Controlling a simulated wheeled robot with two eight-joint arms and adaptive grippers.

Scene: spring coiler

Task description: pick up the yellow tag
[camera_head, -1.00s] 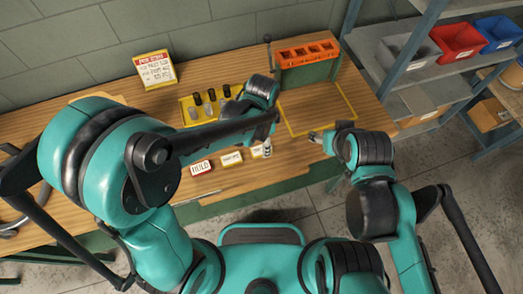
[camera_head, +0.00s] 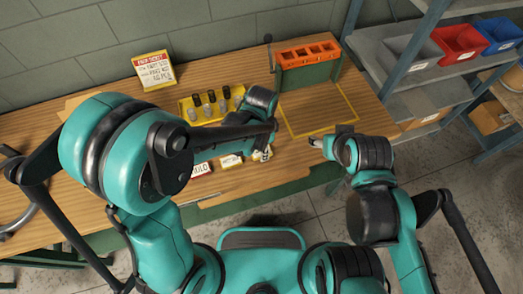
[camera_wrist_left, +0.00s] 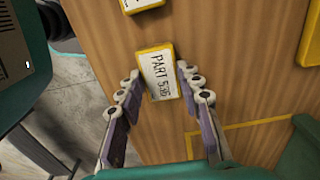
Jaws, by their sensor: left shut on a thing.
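A yellow-edged tag (camera_wrist_left: 158,75) with a white face reading "PART 536" lies between the fingers of my left gripper (camera_wrist_left: 160,88) in the left wrist view. The left gripper is shut on it, one finger at each side. In the head view the left gripper (camera_head: 263,154) is at the front edge of the wooden table, mostly hiding the tag. I cannot tell whether the tag is clear of the tabletop. My right gripper (camera_head: 316,142) is empty-looking near the front right of the table; its finger gap is too small to read.
Another yellow-edged tag (camera_head: 231,161) and a red-edged HOLD sign (camera_head: 202,168) stand left of the left gripper. A yellow tray (camera_head: 187,104) with dark and grey cylinders is behind.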

